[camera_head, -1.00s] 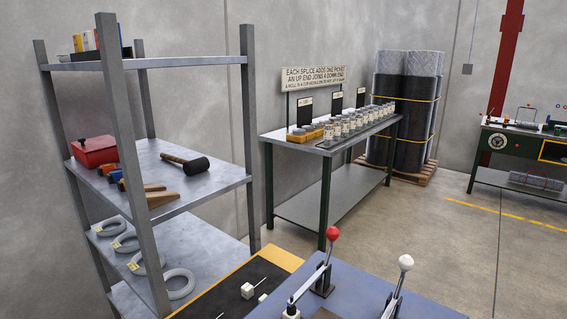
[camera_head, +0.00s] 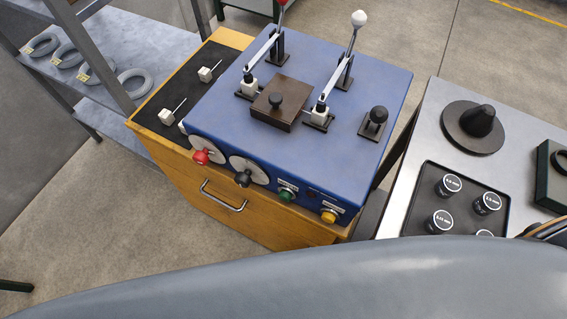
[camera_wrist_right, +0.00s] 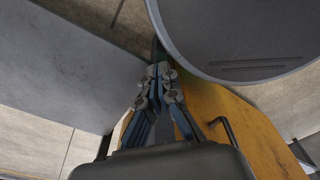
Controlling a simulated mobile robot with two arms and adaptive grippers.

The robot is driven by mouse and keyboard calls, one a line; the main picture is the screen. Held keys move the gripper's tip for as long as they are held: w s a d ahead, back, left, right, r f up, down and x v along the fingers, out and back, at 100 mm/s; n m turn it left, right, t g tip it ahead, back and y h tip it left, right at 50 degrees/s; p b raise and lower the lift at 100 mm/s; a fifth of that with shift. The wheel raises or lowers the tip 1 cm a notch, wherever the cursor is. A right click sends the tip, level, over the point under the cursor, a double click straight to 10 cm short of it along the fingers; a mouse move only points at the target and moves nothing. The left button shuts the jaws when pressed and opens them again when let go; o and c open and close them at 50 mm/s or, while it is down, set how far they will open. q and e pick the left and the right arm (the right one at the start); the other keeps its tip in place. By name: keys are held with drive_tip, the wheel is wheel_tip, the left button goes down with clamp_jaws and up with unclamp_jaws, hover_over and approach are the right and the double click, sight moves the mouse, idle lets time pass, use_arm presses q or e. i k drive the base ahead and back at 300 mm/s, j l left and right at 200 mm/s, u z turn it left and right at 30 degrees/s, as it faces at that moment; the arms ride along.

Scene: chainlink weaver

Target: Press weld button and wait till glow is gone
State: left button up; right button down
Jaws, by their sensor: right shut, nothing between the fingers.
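The blue welder box (camera_head: 225,105) sits on a wooden drawer cabinet. Its front face carries a green button (camera_head: 287,194) and a yellow button (camera_head: 329,215); their labels are too small to read, so I cannot tell which is the weld button. A red knob (camera_head: 201,157) and a black knob (camera_head: 243,178) are on dials to their left. Two levers, one red-tipped and one white-tipped (camera_head: 359,18), stand on top. No glow shows. My right gripper (camera_wrist_right: 160,72) is shut and empty in the right wrist view, beside the wooden cabinet (camera_wrist_right: 215,105). My left gripper is not in view.
A grey bench (camera_head: 425,115) with a black tray (camera_head: 425,173) of round dies and a dark cone stands to the right. A shelf with wire coils (camera_head: 133,84) is at the left. My own grey body fills the bottom of the head view.

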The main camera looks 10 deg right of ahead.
sight(285, 196)
drive_tip(key=k+z, duration=0.25)
drive_tip(key=k+u, duration=0.35)
drive_tip(key=k, duration=0.25)
drive_tip(key=k+j+u, duration=0.2)
drive_tip(key=k+u, duration=0.15)
drive_tip(key=k, duration=0.25)
